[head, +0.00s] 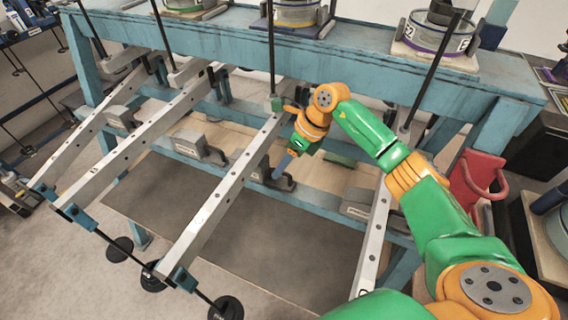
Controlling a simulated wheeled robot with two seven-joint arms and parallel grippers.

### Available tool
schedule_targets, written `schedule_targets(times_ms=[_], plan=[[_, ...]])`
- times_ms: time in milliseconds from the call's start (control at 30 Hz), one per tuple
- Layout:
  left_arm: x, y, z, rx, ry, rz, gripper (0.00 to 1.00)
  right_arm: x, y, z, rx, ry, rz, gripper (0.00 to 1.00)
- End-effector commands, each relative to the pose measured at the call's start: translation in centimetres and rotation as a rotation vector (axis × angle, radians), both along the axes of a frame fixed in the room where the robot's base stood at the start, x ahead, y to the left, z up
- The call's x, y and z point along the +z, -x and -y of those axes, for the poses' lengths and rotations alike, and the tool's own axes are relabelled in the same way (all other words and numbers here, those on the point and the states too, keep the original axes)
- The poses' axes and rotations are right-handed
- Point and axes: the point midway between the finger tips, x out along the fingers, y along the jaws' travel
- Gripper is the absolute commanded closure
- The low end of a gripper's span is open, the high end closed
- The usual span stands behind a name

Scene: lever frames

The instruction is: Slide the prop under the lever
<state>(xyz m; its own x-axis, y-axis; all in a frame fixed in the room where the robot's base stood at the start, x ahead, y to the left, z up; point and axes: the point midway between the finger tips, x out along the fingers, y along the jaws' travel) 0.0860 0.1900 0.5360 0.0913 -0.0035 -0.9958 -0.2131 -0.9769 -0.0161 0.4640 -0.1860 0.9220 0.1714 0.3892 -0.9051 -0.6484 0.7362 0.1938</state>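Several long grey metal levers slope down from the blue frame toward the front left; one lever (225,190) runs just left of my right gripper. Grey wedge-like blocks that look like props sit on the blue rail: one (200,148) left of this lever, and another (358,203) beside the rightmost lever (372,245). A darker grey block (286,184) lies right at the tip of my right gripper (282,168), partly hidden by it. The gripper points down and left. I cannot tell whether its fingers are open or touch the block. My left gripper is not in view.
The blue frame's top beam (380,65) carries several round canisters on boards. Dark upright rods hang beside the levers. Black round weights (226,308) lie near the levers' front ends. A red bracket (478,178) is at the right.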

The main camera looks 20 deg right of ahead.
Motion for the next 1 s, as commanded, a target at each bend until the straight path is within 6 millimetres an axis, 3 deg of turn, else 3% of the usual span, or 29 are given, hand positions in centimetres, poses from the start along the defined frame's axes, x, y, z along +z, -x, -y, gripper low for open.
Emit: schedule_targets(times_ms=[200, 567, 1000], plan=[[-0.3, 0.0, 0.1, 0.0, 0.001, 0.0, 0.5, 0.4, 0.1, 0.3, 0.0, 0.001, 0.0, 0.55], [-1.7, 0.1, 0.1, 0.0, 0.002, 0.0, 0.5, 6.1, 1.1, 2.6, 0.0, 0.002, 0.001, 0.55], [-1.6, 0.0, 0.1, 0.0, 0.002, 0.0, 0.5, 6.4, 1.2, 2.7, 0.002, 0.001, -0.002, 0.55]])
